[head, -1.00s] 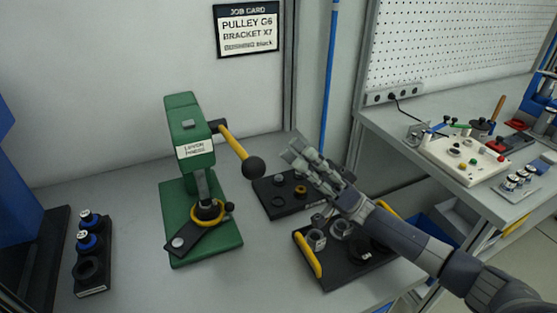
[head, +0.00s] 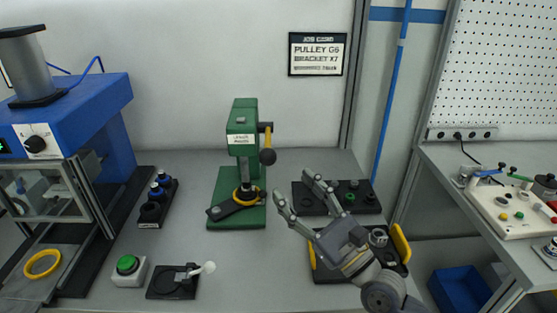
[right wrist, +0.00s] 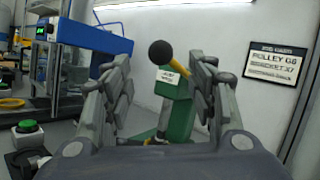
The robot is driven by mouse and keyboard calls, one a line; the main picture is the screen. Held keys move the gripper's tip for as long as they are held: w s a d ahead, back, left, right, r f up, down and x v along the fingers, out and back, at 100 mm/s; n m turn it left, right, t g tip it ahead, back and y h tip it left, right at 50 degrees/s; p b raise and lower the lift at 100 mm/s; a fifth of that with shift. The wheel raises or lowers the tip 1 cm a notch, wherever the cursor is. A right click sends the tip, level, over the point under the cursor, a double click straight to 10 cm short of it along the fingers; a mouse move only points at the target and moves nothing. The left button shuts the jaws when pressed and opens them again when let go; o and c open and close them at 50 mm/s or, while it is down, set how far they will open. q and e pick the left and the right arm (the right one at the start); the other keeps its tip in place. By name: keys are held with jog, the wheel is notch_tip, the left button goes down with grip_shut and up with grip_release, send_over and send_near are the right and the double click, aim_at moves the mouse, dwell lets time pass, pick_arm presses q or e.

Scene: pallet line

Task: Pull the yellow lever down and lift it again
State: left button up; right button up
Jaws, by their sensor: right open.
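The yellow lever (head: 267,142) with a black ball knob (head: 268,157) sticks out from the right side of the green lever press (head: 243,140). In the right wrist view, the knob (right wrist: 161,54) and the yellow shaft (right wrist: 183,80) show between the fingers, beyond them, with the shaft running up to the knob. My right gripper (head: 295,190) is open and empty, in front of and to the right of the press, apart from the lever. Its fingers (right wrist: 162,95) point toward the press. My left gripper is not in view.
A black tray (head: 300,190) of parts lies behind my right gripper, and a yellow-handled tray (head: 401,243) sits under my arm. A green button box (head: 128,270) and a small white-knobbed fixture (head: 172,283) stand front left. A blue machine (head: 85,115) fills the left. The table before the press is clear.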

aim_at(266, 157)
jog(key=p+x, duration=0.3)
jog(key=x, duration=0.7)
jog(key=shift+w, duration=0.15)
jog(key=shift+w+a, duration=0.2)
jog(key=shift+w, duration=0.05)
jog(key=shift+c, duration=0.4)
jog(key=c, duration=0.9)
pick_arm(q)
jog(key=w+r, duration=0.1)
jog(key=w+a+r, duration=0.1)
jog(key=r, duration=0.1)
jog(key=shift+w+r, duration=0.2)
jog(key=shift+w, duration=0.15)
pick_arm(e)
jog(key=shift+f, duration=0.1)
grip_shut()
